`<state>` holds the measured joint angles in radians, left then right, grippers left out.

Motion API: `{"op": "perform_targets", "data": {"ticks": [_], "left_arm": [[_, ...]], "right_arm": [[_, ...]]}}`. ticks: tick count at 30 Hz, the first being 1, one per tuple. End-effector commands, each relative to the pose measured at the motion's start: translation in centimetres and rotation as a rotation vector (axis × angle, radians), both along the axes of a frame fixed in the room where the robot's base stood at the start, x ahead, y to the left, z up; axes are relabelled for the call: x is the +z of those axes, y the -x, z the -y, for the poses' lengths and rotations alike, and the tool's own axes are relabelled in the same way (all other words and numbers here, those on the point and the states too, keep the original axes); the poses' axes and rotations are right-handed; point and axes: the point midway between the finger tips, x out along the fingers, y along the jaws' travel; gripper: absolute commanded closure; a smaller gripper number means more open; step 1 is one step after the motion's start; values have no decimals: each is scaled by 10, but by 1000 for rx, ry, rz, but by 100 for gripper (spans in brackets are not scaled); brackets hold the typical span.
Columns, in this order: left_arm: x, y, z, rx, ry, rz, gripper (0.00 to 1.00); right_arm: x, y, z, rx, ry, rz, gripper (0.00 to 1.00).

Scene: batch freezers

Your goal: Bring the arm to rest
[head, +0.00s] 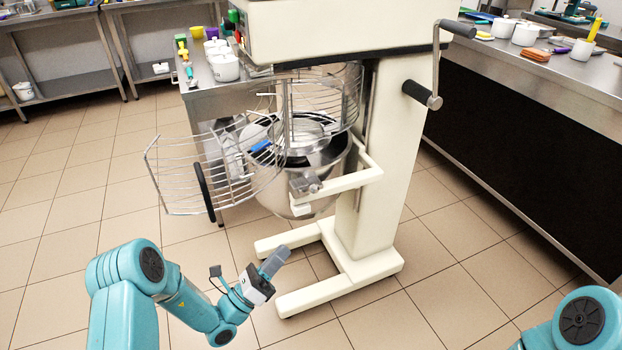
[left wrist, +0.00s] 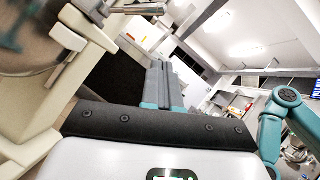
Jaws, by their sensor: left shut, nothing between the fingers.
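My left gripper (head: 274,262) is in the lower middle of the head view, at the end of my teal left arm. Its grey fingers are shut with nothing between them. They point up and to the right, in front of the mixer's base and apart from it. In the left wrist view the closed fingers (left wrist: 160,85) show in the middle. Only a teal joint of my right arm shows at the lower right of the head view; the right gripper is outside the frame.
A large cream mixer (head: 375,165) stands ahead, its wire guard (head: 200,175) swung out left over the steel bowl (head: 290,185). A steel counter (head: 545,75) runs along the right. Steel tables (head: 70,80) stand at the back left. The tiled floor at left is clear.

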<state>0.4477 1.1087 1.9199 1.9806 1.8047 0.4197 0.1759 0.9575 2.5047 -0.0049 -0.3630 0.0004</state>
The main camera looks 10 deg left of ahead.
Motion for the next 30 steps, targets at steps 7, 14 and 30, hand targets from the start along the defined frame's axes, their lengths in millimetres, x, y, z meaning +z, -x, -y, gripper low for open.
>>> {"op": "perform_targets", "data": {"ticks": [7,14,30], "left_arm": [[-20,23,47,-183,-133,-68,100],[-98,158,139,-775,-678,-87,100],[-216,266,56,-1287,-1979,1206,100]], "right_arm": [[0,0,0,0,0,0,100],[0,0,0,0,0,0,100],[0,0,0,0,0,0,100]]}}
